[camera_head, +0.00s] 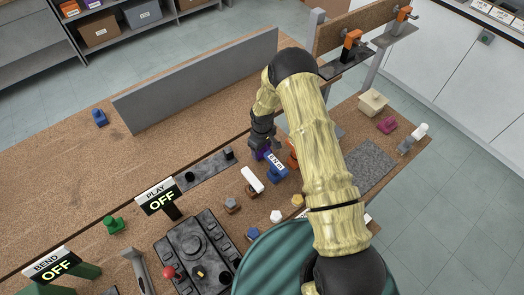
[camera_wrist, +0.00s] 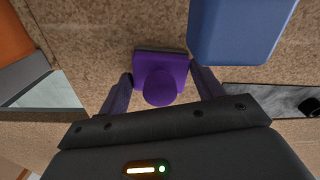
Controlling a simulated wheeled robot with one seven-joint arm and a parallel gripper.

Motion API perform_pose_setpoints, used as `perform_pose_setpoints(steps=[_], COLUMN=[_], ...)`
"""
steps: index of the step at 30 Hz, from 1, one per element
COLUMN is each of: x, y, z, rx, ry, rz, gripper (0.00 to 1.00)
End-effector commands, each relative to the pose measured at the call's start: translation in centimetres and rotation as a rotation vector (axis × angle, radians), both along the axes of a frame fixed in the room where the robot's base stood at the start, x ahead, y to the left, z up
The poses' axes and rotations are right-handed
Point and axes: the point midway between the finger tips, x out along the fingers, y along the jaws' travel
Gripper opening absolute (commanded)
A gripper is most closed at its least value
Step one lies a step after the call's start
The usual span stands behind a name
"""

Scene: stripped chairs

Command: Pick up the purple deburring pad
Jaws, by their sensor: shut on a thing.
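The purple deburring pad (camera_wrist: 162,70) is a square block with a round knob on its upper side. In the wrist view it sits between the two fingers of my gripper (camera_wrist: 160,88), which is shut on it. In the head view my gripper (camera_head: 262,148) is over the brown worktable (camera_head: 70,180), and only a small bit of purple shows beside it. The arm and gripper hide most of the pad there. I cannot tell whether the pad touches the table or is just above it.
A blue block with a white label (camera_head: 276,168) stands close to my gripper; a blue block (camera_wrist: 236,30) is also close in the wrist view. An orange thing (camera_head: 293,158) is to the right. A dark grey strip (camera_head: 205,175) lies left. The table's back left is mostly clear.

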Motion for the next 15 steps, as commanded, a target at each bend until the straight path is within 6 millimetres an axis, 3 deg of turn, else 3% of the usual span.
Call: perform_pose_setpoints(steps=[8,15], x=[0.1,0.1], y=[0.0,0.1], z=[0.5,3.1], rx=[0.000,0.002], ry=[-0.001,-0.004], rz=[0.000,0.001], gripper=[0.43,0.43])
